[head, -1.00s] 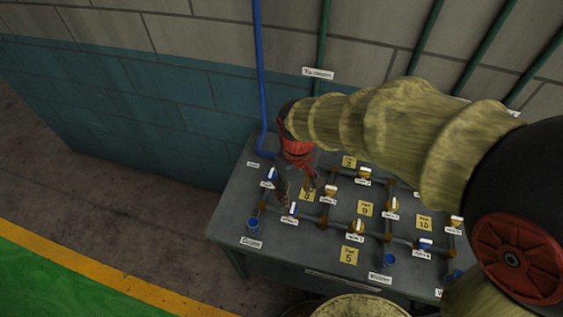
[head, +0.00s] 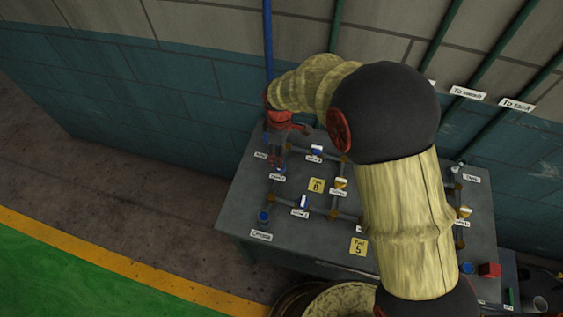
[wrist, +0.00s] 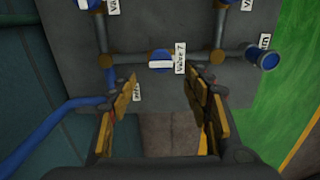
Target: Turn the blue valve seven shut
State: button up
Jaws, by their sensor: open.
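The blue valve seven (wrist: 162,60) sits on a grey pipe in the wrist view, with the label "Valve 7" (wrist: 180,60) beside it. Its white handle bar lies roughly along the pipe. My gripper (wrist: 161,88) is open and empty. Its two fingers are spread to either side in the picture, with the valve between and just beyond the tips. In the head view my gripper (head: 276,160) points down over the left end of the bench and partly hides the valve there. I cannot tell the exact height gap.
The grey bench (head: 245,195) carries pipes and other valves, blue and yellow, with yellow number tags. A blue pipe (head: 268,45) climbs the wall behind. My arm hides the middle of the bench. The floor to the left is clear.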

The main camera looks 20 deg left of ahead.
notch_tip(320, 180, down, 7)
jog(key=shift+f, duration=0.1)
dwell(0.3)
jog(key=shift+s, duration=0.1)
jog(key=shift+c, duration=0.6)
jog(key=shift+d, duration=0.1)
jog(key=c, duration=1)
